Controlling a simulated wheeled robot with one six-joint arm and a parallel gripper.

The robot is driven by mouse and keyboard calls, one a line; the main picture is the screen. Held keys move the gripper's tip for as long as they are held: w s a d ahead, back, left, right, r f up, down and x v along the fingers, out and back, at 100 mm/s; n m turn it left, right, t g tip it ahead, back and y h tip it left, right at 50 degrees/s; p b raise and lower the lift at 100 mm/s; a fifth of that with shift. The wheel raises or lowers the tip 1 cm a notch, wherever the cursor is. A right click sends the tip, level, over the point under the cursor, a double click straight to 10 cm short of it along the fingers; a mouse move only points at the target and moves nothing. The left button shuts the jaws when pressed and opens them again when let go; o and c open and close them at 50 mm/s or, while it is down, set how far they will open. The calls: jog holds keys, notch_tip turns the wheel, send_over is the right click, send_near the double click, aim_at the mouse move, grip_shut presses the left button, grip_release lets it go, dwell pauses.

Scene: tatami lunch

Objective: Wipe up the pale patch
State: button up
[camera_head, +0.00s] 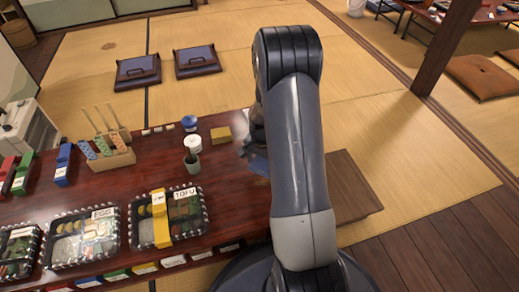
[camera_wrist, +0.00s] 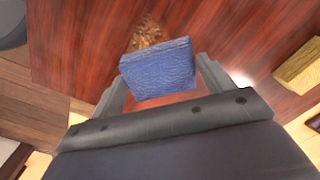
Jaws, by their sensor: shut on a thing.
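My gripper (camera_wrist: 160,88) is shut on a blue pad (camera_wrist: 158,66) with a creased surface, held between its two fingers over the dark red table. In the head view the blue pad (camera_head: 257,164) shows only partly, beside my arm. I cannot tell whether it touches the table. A whitish, blurred pale patch (camera_wrist: 241,80) lies just right of my right finger in the wrist view. In the head view the pale patch (camera_head: 239,124) shows left of my arm, partly hidden. A brown speckled spot (camera_wrist: 148,33) lies beyond the pad.
A tan block (camera_head: 221,135) lies left of the pale patch. A white cup (camera_head: 193,143), a green cup (camera_head: 192,164) and a blue-topped item (camera_head: 189,122) stand near it. Lunch boxes, including one labelled TOFU (camera_head: 186,211), line the near side. A wooden rack (camera_head: 108,152) stands farther left.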

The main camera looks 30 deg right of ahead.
jog(key=shift+r+p, duration=1.3)
jog(key=shift+r, duration=0.85)
